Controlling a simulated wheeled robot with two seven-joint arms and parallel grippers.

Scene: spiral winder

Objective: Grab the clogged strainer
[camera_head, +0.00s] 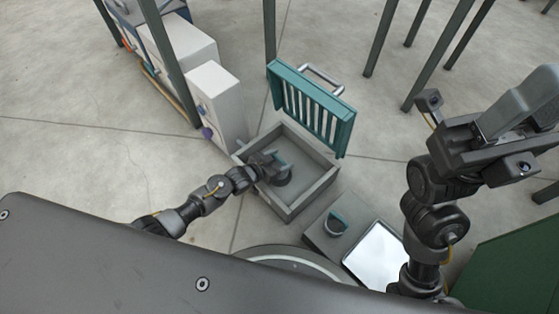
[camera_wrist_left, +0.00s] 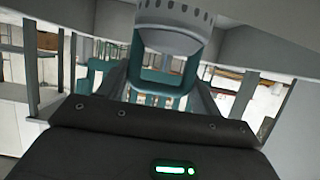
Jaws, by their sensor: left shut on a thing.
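The strainer (camera_wrist_left: 175,38) shows in the left wrist view as a grey round cup with a row of dark slots and a teal handle frame below it. My left gripper (camera_head: 272,167) reaches into the open grey box (camera_head: 312,198) in the head view and is shut on the strainer's teal handle. The gripper hides most of the strainer in the head view, so I cannot tell whether it touches the box floor. The box's teal slatted lid (camera_head: 312,108) stands open at the back. My right gripper (camera_head: 525,115) is raised at the right, away from the box; its jaw opening is unclear.
A second round cup with a teal part (camera_head: 336,225) sits on a grey block in front of the box. A white tray (camera_head: 376,254) lies beside it. White cabinets (camera_head: 214,102) stand left of the box. Dark posts rise behind. Open floor lies at the left.

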